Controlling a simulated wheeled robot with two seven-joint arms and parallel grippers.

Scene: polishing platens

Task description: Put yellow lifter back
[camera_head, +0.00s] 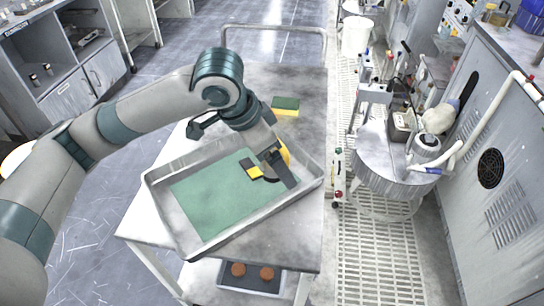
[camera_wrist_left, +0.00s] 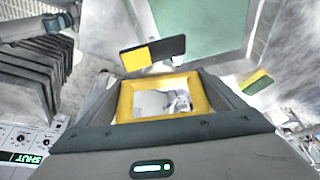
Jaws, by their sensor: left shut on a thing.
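My left gripper (camera_head: 278,172) is above the right part of the grey tray (camera_head: 155,190) and points down. It is shut on the yellow lifter (camera_wrist_left: 125,101), a yellow frame-shaped piece that fills the space between the fingers in the left wrist view. In the head view only a yellow edge of the lifter (camera_head: 285,155) shows beside the fingers. I cannot tell whether the lifter touches the tray. My right gripper is not in view.
The tray has a green mat (camera_head: 205,200). A black-and-yellow block (camera_head: 254,171) is just left of the gripper; it also shows in the left wrist view (camera_wrist_left: 135,58). A green-and-yellow sponge (camera_head: 286,105) lies on the cart behind the tray. A round polishing machine (camera_head: 385,165) stands right.

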